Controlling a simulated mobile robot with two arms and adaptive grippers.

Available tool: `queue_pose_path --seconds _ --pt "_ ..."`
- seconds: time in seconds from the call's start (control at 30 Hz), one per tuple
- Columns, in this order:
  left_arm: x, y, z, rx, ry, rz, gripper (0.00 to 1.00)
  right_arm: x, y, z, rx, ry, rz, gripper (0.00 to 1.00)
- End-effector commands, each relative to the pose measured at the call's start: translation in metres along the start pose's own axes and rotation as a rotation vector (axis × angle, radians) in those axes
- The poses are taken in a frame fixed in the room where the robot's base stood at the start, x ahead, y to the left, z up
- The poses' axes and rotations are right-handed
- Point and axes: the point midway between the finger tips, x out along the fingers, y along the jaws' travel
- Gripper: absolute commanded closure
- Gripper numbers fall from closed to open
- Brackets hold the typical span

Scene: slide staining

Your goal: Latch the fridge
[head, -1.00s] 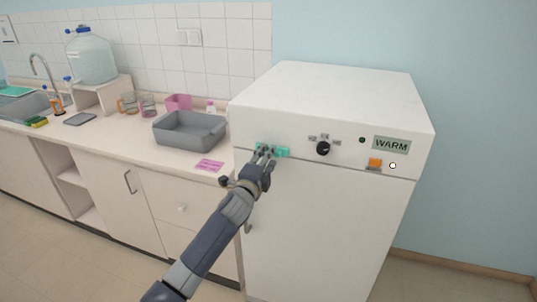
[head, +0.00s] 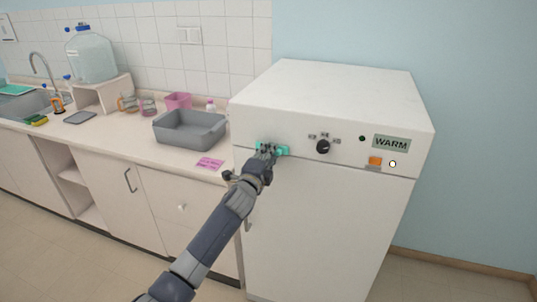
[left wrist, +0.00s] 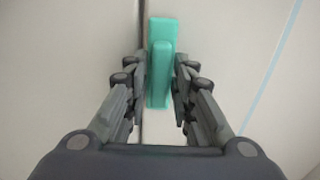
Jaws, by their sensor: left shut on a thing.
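The white fridge (head: 320,225) stands at the right end of the counter, its door flush with the body as far as I can see. A teal latch (head: 283,150) sits at the upper left of its front, by the seam over the door. My left gripper (head: 266,149) is at the latch in the head view and covers part of it. In the left wrist view the teal latch (left wrist: 161,60) lies between the fingers of my left gripper (left wrist: 160,85), across the dark seam. The gripper is shut on it. My right gripper is not in view.
The fridge panel has a black knob (head: 323,147), an orange switch (head: 375,161) and a "WARM" display (head: 391,143). A grey tub (head: 190,130) and a pink note (head: 209,163) are on the counter at left. The floor right of the fridge is clear.

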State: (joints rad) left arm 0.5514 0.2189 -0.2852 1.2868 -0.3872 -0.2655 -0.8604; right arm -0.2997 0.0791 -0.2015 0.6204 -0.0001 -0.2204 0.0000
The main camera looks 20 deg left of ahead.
Motion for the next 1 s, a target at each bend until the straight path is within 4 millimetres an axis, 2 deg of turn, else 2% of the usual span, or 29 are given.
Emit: queue_pose_path --seconds 0.37,1.0 --pt "0.0001 0.0008 -0.0011 -0.153 0.001 0.001 1.00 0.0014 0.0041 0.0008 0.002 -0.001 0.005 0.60" --pt "0.0000 0.0008 -0.0013 -0.747 0.001 0.001 1.00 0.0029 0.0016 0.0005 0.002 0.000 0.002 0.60"
